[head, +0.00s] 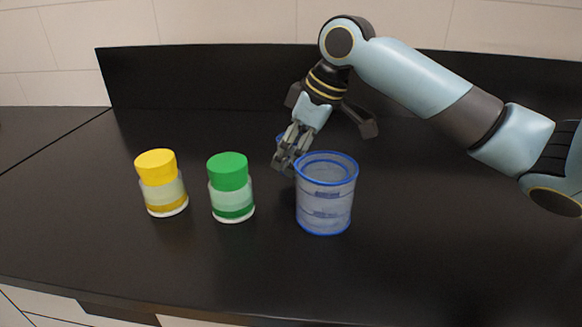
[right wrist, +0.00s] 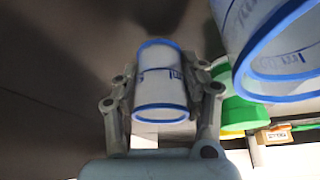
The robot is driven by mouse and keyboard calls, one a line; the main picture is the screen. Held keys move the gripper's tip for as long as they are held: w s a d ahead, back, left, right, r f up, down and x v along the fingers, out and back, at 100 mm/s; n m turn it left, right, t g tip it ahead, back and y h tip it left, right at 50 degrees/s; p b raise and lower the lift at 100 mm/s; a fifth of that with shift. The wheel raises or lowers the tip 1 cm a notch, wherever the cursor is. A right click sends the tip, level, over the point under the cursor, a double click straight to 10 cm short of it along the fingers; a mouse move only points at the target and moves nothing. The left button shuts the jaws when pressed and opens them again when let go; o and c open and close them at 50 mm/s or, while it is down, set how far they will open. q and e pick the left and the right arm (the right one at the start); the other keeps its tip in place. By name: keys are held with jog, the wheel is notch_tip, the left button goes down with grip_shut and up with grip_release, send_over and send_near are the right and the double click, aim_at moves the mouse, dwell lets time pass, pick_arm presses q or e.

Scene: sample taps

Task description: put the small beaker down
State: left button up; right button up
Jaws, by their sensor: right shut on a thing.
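The small beaker (right wrist: 160,88) is white-clear with blue rims and sits between the two fingers of my right gripper (right wrist: 162,100) in the right wrist view. In the head view my right gripper (head: 287,158) points down behind and left of the large beaker, shut on the small beaker. Only a bit of its blue edge (head: 279,139) shows there; the rest is hidden by the fingers and the large beaker. I cannot tell whether its base touches the counter. My left gripper is not in view.
A large blue-rimmed beaker (head: 325,200) stands upright just in front of the right gripper. A green-capped jar (head: 231,188) and a yellow-capped jar (head: 161,184) stand to its left. The black counter (head: 420,230) is clear to the right and at the front.

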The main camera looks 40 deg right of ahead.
notch_tip(320, 180, down, 2)
jog(key=shift+f, duration=0.25)
jog(key=o, duration=0.5)
jog(key=shift+f, duration=0.1)
jog(key=shift+o, duration=0.2)
